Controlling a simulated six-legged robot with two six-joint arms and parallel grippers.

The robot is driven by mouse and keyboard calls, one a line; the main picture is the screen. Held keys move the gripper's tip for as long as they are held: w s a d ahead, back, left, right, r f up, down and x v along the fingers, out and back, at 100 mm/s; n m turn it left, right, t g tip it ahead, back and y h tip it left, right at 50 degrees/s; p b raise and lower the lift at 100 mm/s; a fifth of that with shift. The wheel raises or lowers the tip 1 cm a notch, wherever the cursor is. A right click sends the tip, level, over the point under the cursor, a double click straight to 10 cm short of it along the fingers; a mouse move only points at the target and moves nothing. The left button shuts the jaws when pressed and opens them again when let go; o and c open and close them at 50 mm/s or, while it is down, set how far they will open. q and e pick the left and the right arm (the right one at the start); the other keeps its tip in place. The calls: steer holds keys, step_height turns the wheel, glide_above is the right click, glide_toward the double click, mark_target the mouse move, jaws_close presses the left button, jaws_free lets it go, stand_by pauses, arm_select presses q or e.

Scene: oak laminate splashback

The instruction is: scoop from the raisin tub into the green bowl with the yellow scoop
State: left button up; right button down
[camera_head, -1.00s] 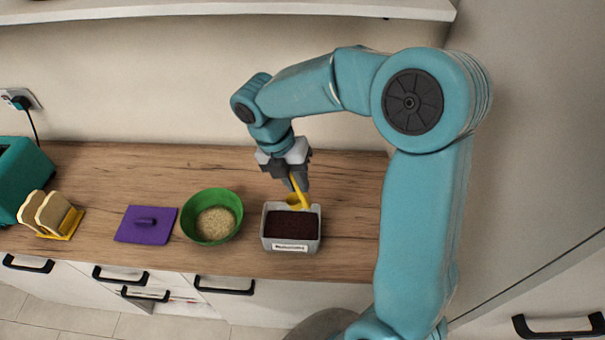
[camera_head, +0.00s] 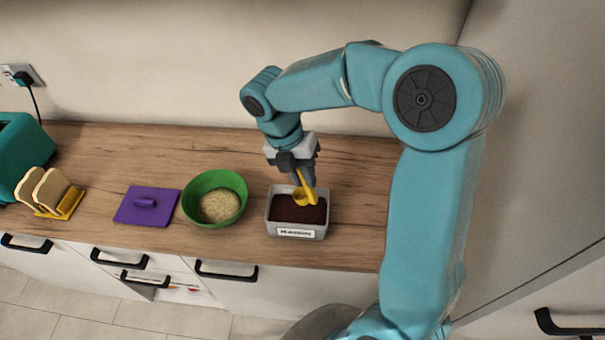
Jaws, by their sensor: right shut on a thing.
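The raisin tub (camera_head: 297,232) is a grey box with a white label, filled with dark contents (camera_head: 290,212), on the wooden counter. My right gripper (camera_head: 302,180) is above the tub's back part, shut on the yellow scoop (camera_head: 309,193). The scoop's head is at the tub's back, over or against the dark contents; I cannot tell whether it touches them. The green bowl (camera_head: 231,183) stands left of the tub and holds a pale, grainy heap (camera_head: 219,205). My left gripper is not in view.
Further left are bread slices in a yellow rack (camera_head: 70,204) and a teal toaster (camera_head: 20,150). The counter behind the bowl (camera_head: 190,150) is clear.

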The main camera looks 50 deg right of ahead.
mark_target(299, 195)
steer(key=shift+a+f+b, duration=0.1)
steer(key=shift+f+b, duration=0.6)
steer(key=shift+f, duration=0.15)
steer(key=shift+f+b, duration=0.65)
steer(key=shift+f, duration=0.05)
steer(key=shift+f+b, duration=2.75)
steer(key=shift+w+a+t+y+b, duration=0.2)
steer(key=shift+w+t+b, duration=0.15)
steer(key=shift+w+b, duration=0.15)
steer(key=shift+w+a+t+y+b, duration=0.2)
steer(key=shift+w+t+b, duration=0.15)
steer(key=shift+w, duration=0.1)
steer(key=shift+s+d+r+t+y+b, duration=0.1)
steer(key=shift+s+d+t+y+b, duration=0.2)
steer(key=shift+t+b, duration=0.55)
steer(key=shift+s+r, duration=0.15)
steer(key=shift+s, duration=0.1)
steer(key=shift+r+p, duration=0.7)
steer(key=shift+r, duration=0.2)
steer(key=shift+s+r+p, duration=0.15)
steer(key=shift+r+p, duration=0.45)
steer(key=shift+r, duration=0.1)
steer(key=shift+s+d+r+p, duration=0.15)
steer(key=shift+s+r+p, duration=0.05)
steer(key=shift+r+p, duration=1.1)
steer(key=shift+s+d+r+p, duration=0.1)
steer(key=shift+s+r+p, duration=0.1)
steer(key=shift+r+p, duration=1.1)
